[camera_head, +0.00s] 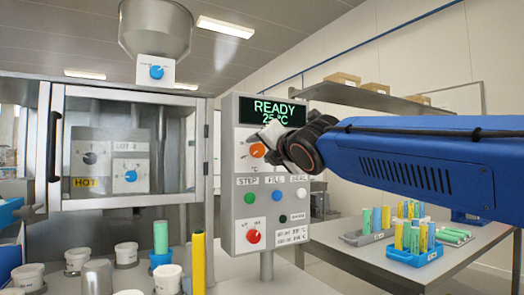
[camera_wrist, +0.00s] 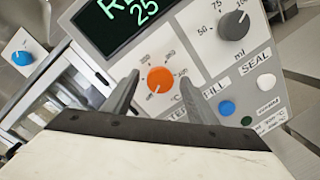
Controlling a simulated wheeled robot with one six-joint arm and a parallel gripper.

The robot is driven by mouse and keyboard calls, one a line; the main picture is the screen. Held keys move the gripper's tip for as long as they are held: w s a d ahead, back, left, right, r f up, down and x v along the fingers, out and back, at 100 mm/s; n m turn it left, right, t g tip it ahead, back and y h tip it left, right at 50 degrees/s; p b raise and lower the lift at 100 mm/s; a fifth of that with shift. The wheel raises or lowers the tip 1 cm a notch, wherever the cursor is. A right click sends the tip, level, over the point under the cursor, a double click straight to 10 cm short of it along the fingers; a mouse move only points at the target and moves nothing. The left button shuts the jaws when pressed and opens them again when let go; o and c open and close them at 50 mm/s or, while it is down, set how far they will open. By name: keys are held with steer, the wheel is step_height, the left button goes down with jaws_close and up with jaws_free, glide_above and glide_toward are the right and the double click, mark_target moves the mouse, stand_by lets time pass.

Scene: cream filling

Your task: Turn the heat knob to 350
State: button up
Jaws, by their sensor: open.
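The orange heat knob (camera_head: 257,150) is on the upper part of the grey control panel (camera_head: 238,185), under a display (camera_head: 272,112) reading "READY 25 °C". In the wrist view the knob (camera_wrist: 161,79) has a small scale around it marked °C, and a pale mark at its lower left; the scale numbers are too small to read surely. My gripper (camera_wrist: 160,83) is open, with one finger on each side of the knob in that view. I cannot tell whether the fingers touch it. In the head view my gripper (camera_head: 272,143) hides part of the panel beside the knob.
Green (camera_head: 249,197), blue (camera_head: 277,196) and white (camera_head: 301,193) buttons and a red knob (camera_head: 253,236) are lower on the panel. A glass-fronted cabinet (camera_head: 125,90) stands left; a table (camera_head: 372,262) with colored tubes stands right.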

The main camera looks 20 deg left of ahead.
steer(key=shift+w+a, duration=0.15)
steer(key=c, duration=1.1)
steer(key=shift+o, duration=0.2)
